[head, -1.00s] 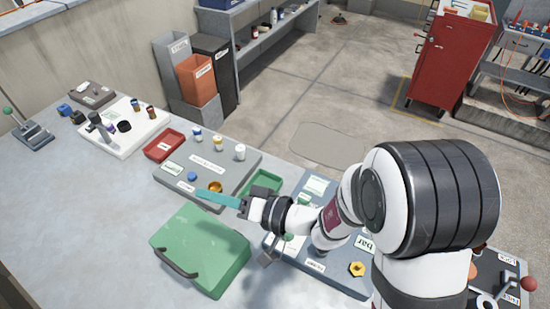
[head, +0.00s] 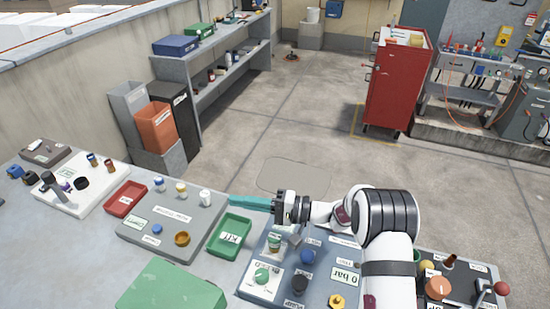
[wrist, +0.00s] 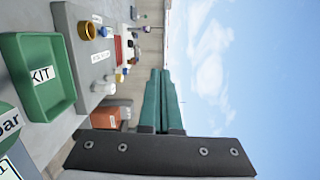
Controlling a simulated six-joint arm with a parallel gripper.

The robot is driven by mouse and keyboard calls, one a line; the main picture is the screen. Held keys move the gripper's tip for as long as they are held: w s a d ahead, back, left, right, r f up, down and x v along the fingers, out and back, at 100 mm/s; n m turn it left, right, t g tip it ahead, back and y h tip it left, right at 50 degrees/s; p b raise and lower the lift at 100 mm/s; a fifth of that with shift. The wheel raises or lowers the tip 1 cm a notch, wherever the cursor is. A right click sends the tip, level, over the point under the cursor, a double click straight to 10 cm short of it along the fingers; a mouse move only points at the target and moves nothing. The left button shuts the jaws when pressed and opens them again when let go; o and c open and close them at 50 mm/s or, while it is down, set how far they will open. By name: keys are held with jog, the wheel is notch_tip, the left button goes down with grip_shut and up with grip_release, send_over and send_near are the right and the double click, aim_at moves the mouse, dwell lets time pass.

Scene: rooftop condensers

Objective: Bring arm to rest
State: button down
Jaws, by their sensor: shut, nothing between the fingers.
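My gripper (head: 250,203) has long teal fingers. In the head view it is held level above the bench's far edge, pointing left, over the area between the green KIT tray (head: 230,237) and the floor. In the wrist view the teal fingers (wrist: 161,100) lie side by side against each other, with nothing between them. The fingers touch no object that I can make out. My arm reaches in from the right side of the head view.
A grey board (head: 172,218) with several caps and a red tray (head: 125,198) lie left of the KIT tray. A blue-grey panel (head: 262,296) with knobs is below my wrist. A green case (head: 172,289) stands in front. A red cabinet (head: 392,85) stands on the open floor.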

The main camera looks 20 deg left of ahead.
jog(key=s+d+r+g+h, duration=0.2)
jog(key=s+d+r+h, duration=0.2)
jog(key=s+d+r, duration=0.25)
jog(key=s+d+f+m+t+h, duration=0.1)
jog(key=s+d+m+t+h, duration=0.4)
jog(key=s+d+h, duration=0.7)
jog(key=s+d+m, duration=0.1)
jog(key=s+d, duration=0.6)
jog(key=d, duration=0.4)
jog(key=shift+s+d+f+m, duration=0.15)
jog(key=shift+s+d+m, duration=0.25)
